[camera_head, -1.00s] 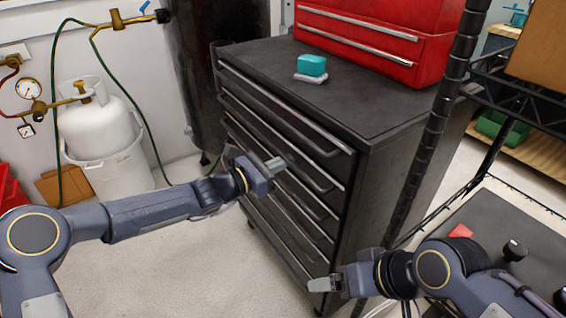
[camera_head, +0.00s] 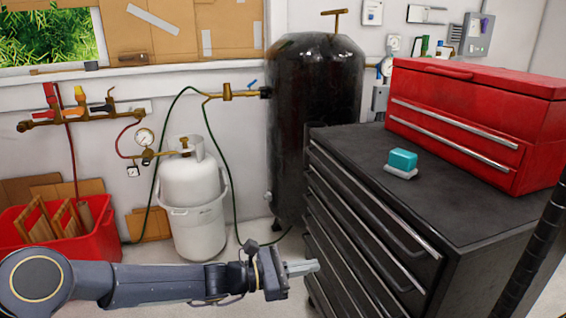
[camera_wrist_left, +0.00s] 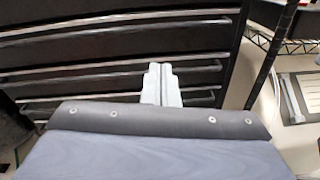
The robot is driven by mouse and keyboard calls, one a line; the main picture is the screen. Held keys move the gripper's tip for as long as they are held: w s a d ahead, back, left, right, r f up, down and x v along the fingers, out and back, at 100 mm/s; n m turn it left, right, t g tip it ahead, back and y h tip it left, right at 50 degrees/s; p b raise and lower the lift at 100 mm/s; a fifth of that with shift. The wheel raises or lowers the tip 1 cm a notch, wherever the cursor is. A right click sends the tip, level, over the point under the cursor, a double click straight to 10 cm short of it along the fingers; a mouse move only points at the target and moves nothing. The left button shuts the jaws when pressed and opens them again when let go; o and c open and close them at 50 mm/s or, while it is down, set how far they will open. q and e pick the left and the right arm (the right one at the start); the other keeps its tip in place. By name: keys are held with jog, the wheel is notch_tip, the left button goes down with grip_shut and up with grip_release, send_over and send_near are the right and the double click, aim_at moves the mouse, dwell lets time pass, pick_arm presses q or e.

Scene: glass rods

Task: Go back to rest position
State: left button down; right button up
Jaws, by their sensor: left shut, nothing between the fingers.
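My left gripper (camera_head: 303,268) is at the lower middle of the head view, its arm coming in from the left. Its fingers are together with nothing between them. They point right, in front of the drawers of the black tool cabinet (camera_head: 480,215); I cannot tell how near. In the left wrist view the closed fingers (camera_wrist_left: 161,85) are at the centre, with the cabinet's drawer handles (camera_wrist_left: 100,68) beyond them. My right gripper is out of view.
A red toolbox (camera_head: 470,115) and a teal block on a grey base (camera_head: 402,160) stand on the cabinet. A white gas cylinder (camera_head: 190,185) in a bucket, a black tank (camera_head: 315,120) and a red crate (camera_head: 95,240) stand along the wall. A dark shelf post (camera_head: 540,240) is at right.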

pick_arm(q)
jog(key=s+a+m+t+y, duration=0.2)
jog(key=s+a+m+y, duration=1.3)
jog(key=s+a, duration=1.3)
notch_tip(320, 180, up, 23)
jog(key=m+h+p, duration=0.1)
jog(key=m+p, duration=0.1)
jog(key=p, duration=2.1)
jog(key=shift+a+h+p, duration=0.15)
jog(key=shift+h+p, duration=0.2)
jog(key=shift+h, duration=0.05)
